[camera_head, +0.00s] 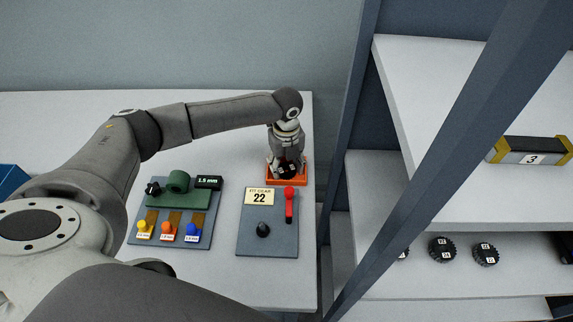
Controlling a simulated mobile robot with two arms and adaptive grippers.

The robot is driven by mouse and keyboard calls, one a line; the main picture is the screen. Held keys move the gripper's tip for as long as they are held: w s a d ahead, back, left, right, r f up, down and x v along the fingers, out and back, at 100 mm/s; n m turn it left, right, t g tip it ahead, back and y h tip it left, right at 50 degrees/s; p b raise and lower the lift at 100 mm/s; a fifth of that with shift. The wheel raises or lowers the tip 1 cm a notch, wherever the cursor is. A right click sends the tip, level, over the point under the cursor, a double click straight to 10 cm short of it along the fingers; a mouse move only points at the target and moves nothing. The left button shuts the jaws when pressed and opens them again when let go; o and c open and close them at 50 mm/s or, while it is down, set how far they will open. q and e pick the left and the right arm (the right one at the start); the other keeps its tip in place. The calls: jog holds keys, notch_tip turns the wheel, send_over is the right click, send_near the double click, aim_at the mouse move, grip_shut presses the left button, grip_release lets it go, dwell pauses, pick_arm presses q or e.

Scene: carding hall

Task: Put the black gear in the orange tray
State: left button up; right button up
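The orange tray (272,182) sits on the table near its right edge. My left gripper (288,168) points down over the tray, its tips at or just above the tray floor. A dark piece with small white marks shows at the fingertips; it looks like a black gear, but the gripper largely hides it. I cannot tell whether the fingers grip it. On the lower shelf at the right lie black gears with white labels, one (442,250) beside another (486,254), and a third (403,253) partly behind a post. My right gripper is out of view.
A grey panel (256,222) marked "FIT GEAR 22" with a red lever (289,203) stands before the tray. Left of it is a board (205,232) with coloured knobs. A shelf post (440,150) crosses the right side. A yellow-ended block (530,150) sits on a shelf.

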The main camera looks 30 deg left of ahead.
pick_arm(q)
jog(key=shift+r, duration=0.45)
notch_tip(320, 180, up, 12)
jog(key=b, duration=0.2)
jog(key=shift+f, duration=0.25)
dwell(0.3)
dwell(0.9)
jog(key=shift+s+a, duration=0.1)
